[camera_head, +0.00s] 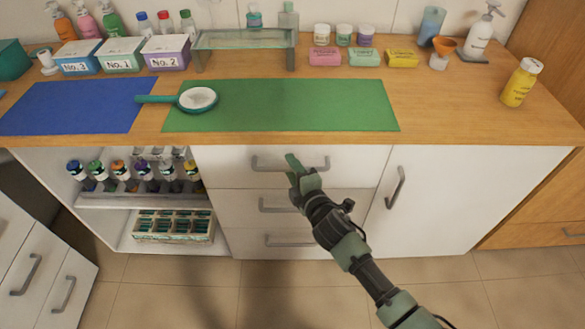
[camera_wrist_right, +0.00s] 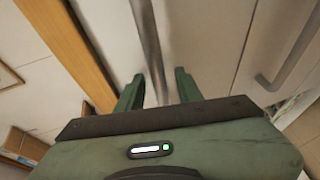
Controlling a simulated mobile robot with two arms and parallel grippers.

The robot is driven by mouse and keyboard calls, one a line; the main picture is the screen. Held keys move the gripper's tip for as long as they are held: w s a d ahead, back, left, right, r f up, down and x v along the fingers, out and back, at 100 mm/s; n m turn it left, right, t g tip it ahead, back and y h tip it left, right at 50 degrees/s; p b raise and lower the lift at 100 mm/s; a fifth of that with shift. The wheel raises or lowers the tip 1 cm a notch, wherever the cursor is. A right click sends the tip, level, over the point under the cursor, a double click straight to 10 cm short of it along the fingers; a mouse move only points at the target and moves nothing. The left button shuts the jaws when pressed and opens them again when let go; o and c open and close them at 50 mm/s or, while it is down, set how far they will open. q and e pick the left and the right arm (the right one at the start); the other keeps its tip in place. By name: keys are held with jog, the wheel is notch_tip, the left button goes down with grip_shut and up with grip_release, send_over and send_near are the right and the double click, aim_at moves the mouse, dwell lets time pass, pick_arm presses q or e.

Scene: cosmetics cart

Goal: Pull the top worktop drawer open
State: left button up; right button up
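The top worktop drawer (camera_head: 225,168) has a white front just below the wooden worktop (camera_head: 450,120). Its front sits flush with the drawers below, so it is shut. Its metal bar handle (camera_head: 265,164) is partly hidden by my right gripper (camera_head: 295,165). In the right wrist view, my right gripper (camera_wrist_right: 160,80) has its two green fingers apart. The top drawer's handle (camera_wrist_right: 148,35) runs down between them, with visible gaps on both sides. Contact with the handle cannot be made out. My left gripper is in neither view.
Two more drawers (camera_head: 240,204) lie below, and the handle (camera_wrist_right: 290,50) of one shows in the wrist view. A white cupboard door (camera_head: 440,200) is to the right and open shelves (camera_head: 145,200) to the left. A green mat (camera_head: 300,108) with a round mirror (camera_head: 198,98) lies above.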

grip_shut()
dwell(1.4)
